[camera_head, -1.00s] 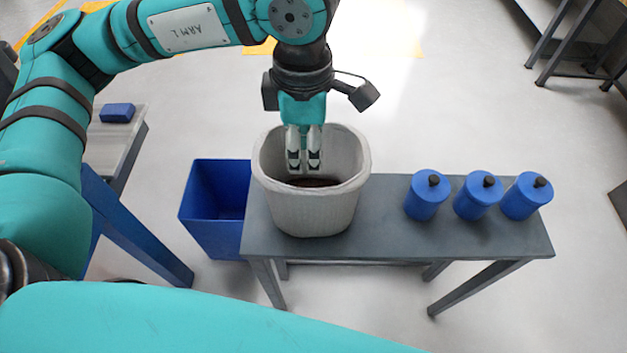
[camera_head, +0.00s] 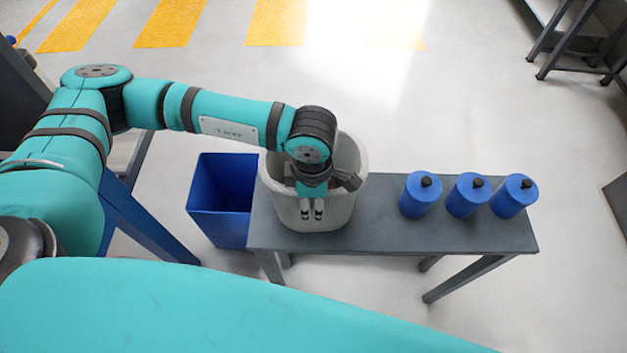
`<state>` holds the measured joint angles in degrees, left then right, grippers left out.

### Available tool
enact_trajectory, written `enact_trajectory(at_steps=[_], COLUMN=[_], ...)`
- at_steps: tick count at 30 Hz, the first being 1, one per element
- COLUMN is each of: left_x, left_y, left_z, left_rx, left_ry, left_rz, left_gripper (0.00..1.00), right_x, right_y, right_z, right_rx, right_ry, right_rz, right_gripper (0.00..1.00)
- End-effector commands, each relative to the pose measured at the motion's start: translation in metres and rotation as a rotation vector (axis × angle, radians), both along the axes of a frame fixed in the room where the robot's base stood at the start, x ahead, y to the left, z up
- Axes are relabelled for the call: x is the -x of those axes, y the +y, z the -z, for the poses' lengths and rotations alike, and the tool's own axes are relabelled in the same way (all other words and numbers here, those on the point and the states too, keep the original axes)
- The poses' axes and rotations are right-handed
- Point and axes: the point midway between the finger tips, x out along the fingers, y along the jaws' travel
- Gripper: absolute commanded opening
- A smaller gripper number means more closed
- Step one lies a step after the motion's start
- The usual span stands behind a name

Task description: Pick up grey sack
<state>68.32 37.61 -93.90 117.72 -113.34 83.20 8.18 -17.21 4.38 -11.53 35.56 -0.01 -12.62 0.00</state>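The grey sack (camera_head: 345,160) is a pale, open-topped, bucket-like sack. It stands upright on the left end of a dark grey table (camera_head: 390,238). My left gripper (camera_head: 312,214) points down over the sack, and its two fingers show against the sack's near wall. The fingers are close together, with only a narrow gap seen between them. I cannot tell whether they touch the sack or are open or shut. My gripper and wrist hide part of the sack's opening, so its contents barely show. My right gripper is not in view.
Three blue canisters with black knobs, the left (camera_head: 421,196), middle (camera_head: 468,197) and right (camera_head: 514,197), stand on the table's right half. A blue bin (camera_head: 222,215) is on the floor left of the table. The tabletop is bare between the sack and canisters.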

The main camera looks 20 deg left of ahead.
Motion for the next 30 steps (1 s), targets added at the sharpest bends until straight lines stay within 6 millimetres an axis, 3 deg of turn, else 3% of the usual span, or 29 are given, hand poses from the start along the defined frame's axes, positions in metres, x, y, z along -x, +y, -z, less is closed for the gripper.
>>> enact_trajectory(at_steps=[4,11,18,30], left_x=[0.0003,-0.0001,0.0,-0.0001], left_y=[0.0001,0.0001,0.0003,0.0004], left_z=[0.0112,0.0131,0.0128,0.0125], left_rx=[0.0,0.001,0.0,0.0], left_ry=[0.0,-0.001,0.0,0.0], left_rz=[0.0,0.0,0.0,0.0], left_gripper=[0.31,0.3,0.0,0.0], right_x=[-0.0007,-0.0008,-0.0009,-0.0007], right_y=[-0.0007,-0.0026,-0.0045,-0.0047], right_z=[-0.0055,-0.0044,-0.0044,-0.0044], right_rx=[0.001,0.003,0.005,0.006], right_ry=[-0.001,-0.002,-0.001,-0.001], right_rz=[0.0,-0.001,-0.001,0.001], right_gripper=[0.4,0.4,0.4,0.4])
